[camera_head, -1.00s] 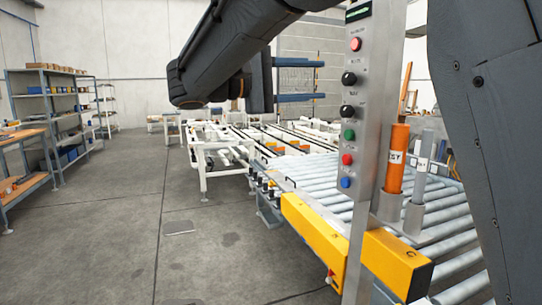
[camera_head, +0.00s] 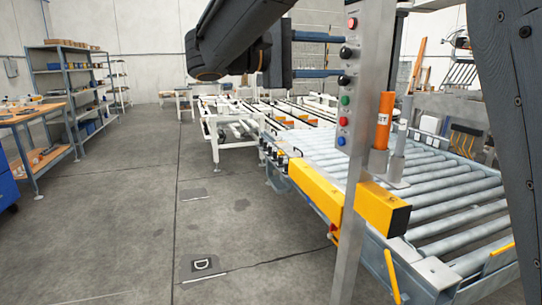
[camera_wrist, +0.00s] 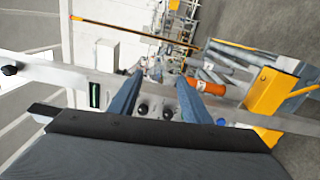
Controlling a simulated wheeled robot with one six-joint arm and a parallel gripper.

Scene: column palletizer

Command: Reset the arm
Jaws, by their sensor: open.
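My gripper (camera_head: 338,55) shows at the top middle of the head view, with two blue fingers spread apart and pointing right. In the wrist view, the fingers (camera_wrist: 160,78) are also apart, with nothing held between them. A grey control post (camera_head: 350,125) with coloured buttons stands just right of the fingertips in the head view. I cannot tell the depth gap between them. In the wrist view, the post (camera_wrist: 235,92) runs across behind the fingers.
A roller conveyor (camera_head: 440,190) lies to the right, with yellow boxes (camera_head: 382,208) at its near edge. An orange cylinder (camera_head: 384,120) stands beside the post. Shelves (camera_head: 75,90) and a workbench (camera_head: 40,125) are on the left. The grey floor (camera_head: 120,200) between is clear.

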